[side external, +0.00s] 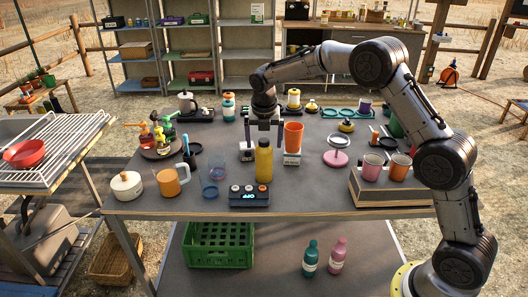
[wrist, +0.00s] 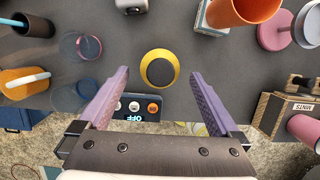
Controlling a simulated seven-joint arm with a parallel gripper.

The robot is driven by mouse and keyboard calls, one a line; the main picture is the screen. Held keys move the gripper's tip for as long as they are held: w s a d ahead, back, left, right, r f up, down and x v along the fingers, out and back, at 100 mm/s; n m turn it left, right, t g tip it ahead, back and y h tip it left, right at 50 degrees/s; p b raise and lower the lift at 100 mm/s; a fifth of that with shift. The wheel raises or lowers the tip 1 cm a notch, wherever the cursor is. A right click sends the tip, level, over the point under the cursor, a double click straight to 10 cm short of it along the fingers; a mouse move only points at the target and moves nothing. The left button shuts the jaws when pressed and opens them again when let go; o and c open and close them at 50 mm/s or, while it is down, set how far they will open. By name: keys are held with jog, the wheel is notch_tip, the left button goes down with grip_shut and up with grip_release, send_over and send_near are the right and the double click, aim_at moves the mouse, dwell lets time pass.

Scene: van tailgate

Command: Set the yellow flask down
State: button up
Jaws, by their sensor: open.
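The yellow flask (side external: 264,162) stands upright on the grey table, just behind the small dark box with buttons. In the wrist view the yellow flask (wrist: 146,69) is seen from above as a yellow ring around a dark round centre. My gripper (side external: 264,146) is above and around the flask's top in the side view. In the wrist view my gripper (wrist: 160,75) is open, with one purple finger on each side of the flask and gaps between. Nothing is held.
The button box (side external: 249,197), marked OFF, stands close in front. An orange cup (side external: 293,138) on a small box is at right. Clear glasses (side external: 209,190) and an orange mug (side external: 172,181) stand left. A pink stand (side external: 336,158) is farther right. Bare table lies between them.

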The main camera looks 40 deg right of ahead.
jog(key=v, duration=0.4)
jog(key=shift+r, duration=0.3)
jog(key=shift+s+a+r, duration=0.1)
jog(key=shift+s+r, duration=0.15)
jog(key=shift+r, duration=0.05)
jog(key=s+a+r+m+t+y, duration=0.1)
jog(key=s+r+m, duration=0.4)
jog(key=s+m, duration=0.3)
jog(key=s+a+r+m+t, duration=0.15)
jog(key=s+r+m, duration=0.4)
jog(key=s, duration=0.55)
jog(key=s+a+f+m, duration=0.1)
jog(key=s+f+m, duration=0.1)
jog(key=s+m, duration=0.4)
jog(key=s+a+f+m+y, duration=0.1)
jog(key=s+f+m, duration=0.1)
jog(key=s+m, duration=0.5)
jog(key=s+t, duration=0.1)
jog(key=s, duration=0.5)
jog(key=shift+a, duration=0.4)
